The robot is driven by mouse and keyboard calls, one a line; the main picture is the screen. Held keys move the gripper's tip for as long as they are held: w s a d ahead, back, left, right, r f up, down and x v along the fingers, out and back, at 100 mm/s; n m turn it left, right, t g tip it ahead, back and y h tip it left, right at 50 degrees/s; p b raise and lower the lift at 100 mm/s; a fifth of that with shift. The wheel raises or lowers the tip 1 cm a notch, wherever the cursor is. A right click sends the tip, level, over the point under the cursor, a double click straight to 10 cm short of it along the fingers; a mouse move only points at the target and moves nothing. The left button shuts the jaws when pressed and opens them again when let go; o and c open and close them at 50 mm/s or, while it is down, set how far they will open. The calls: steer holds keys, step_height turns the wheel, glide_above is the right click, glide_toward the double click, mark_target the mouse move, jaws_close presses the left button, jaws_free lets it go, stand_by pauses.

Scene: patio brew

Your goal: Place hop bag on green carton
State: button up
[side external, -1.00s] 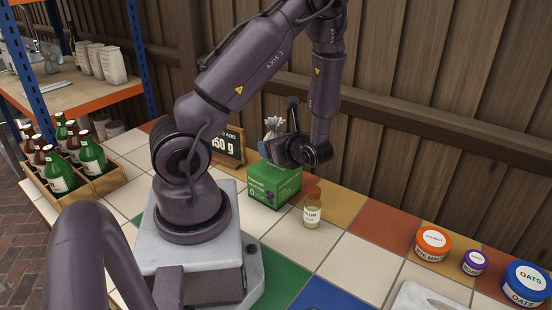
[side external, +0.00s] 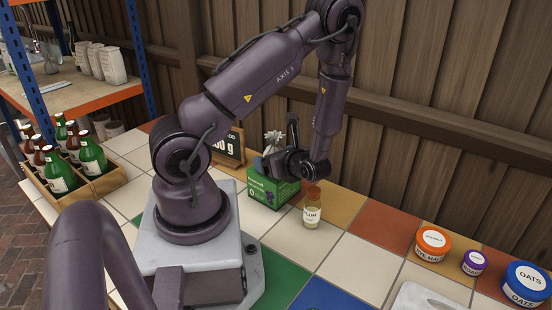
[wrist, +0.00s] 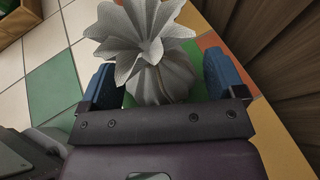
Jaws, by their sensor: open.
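The hop bag (side external: 273,137) is a pale grey cloth bag with a gathered, flared top. It stands upright over the top of the green carton (side external: 270,194), and my gripper hides its base in the side view. In the wrist view the hop bag (wrist: 160,78) is between the two blue fingers of my gripper (wrist: 161,80). The fingers are apart, with a gap on each side of the bag. Green shows beneath the bag there. The bag appears to rest on the carton, but the contact itself is hidden.
A small bottle with an orange-brown cap (side external: 312,208) stands close to the carton's right. A chalkboard sign (side external: 229,148) is behind left. An orange-lidded tub (side external: 432,243), a purple-lidded tub (side external: 474,262) and a blue oats tub (side external: 526,284) are at right. Tiles between are clear.

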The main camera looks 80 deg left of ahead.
steer(key=shift+w+d+r, duration=0.1)
steer(key=shift+r, duration=0.15)
steer(key=v, duration=1.1)
steer(key=s+d+r+n+t+h, duration=0.1)
steer(key=d+r+n+t+h, duration=0.4)
steer(key=r, duration=0.5)
steer(key=s+d+r+n+t+h, duration=0.1)
steer(key=d+r+n+t+h, duration=0.4)
steer(key=r, duration=0.6)
steer(key=d+n+h, duration=0.2)
steer(key=d+n, duration=0.1)
steer(key=d, duration=0.1)
steer(key=shift+d+n+t+h, duration=0.2)
steer(key=shift+n+t+h, duration=0.1)
